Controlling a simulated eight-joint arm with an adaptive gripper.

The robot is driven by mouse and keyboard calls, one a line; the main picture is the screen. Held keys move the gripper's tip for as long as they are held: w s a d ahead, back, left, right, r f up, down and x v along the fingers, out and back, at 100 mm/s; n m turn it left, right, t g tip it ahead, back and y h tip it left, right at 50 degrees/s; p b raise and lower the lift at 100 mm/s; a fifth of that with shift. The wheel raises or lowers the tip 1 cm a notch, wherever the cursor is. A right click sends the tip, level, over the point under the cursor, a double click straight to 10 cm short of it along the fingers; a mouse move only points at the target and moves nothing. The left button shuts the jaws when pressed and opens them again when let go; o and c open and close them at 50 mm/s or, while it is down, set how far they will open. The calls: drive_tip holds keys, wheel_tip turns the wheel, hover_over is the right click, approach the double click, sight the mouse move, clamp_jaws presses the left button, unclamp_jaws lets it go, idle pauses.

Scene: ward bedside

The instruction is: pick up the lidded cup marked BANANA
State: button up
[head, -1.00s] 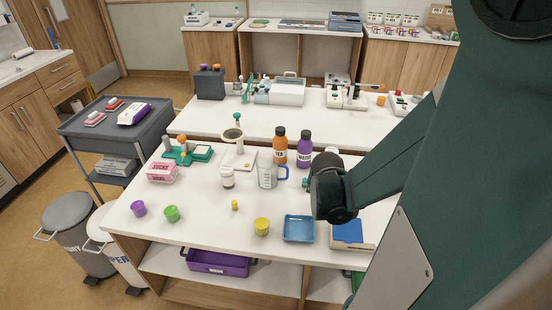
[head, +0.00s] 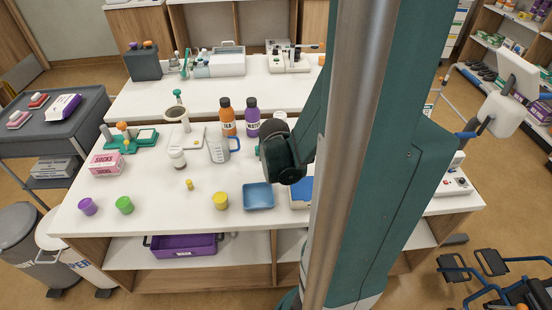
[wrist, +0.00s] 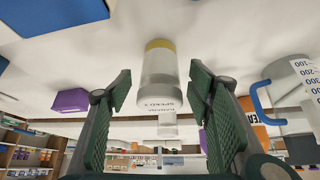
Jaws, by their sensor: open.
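A pale see-through cup (wrist: 160,72) with a yellow band stands on the white table in the wrist view, which is upside down. My gripper (wrist: 160,84) is open, with one finger on each side of this cup in the picture and a gap on both sides; nothing is held. A second pale cup (wrist: 168,124) shows beyond it. In the head view my wrist's dark end hides the fingers and most of what stands there; only a white top (head: 280,115) peeks out behind it.
A measuring jug (head: 218,151), orange bottle (head: 227,120) and purple bottle (head: 252,122) stand left of my wrist in the head view. A blue tray (head: 258,197) and yellow pot (head: 220,201) are nearer the front. The table's left front has clear room around small pots.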

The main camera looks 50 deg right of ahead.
drive_tip(key=shift+x, duration=0.9)
drive_tip(key=c, duration=1.1)
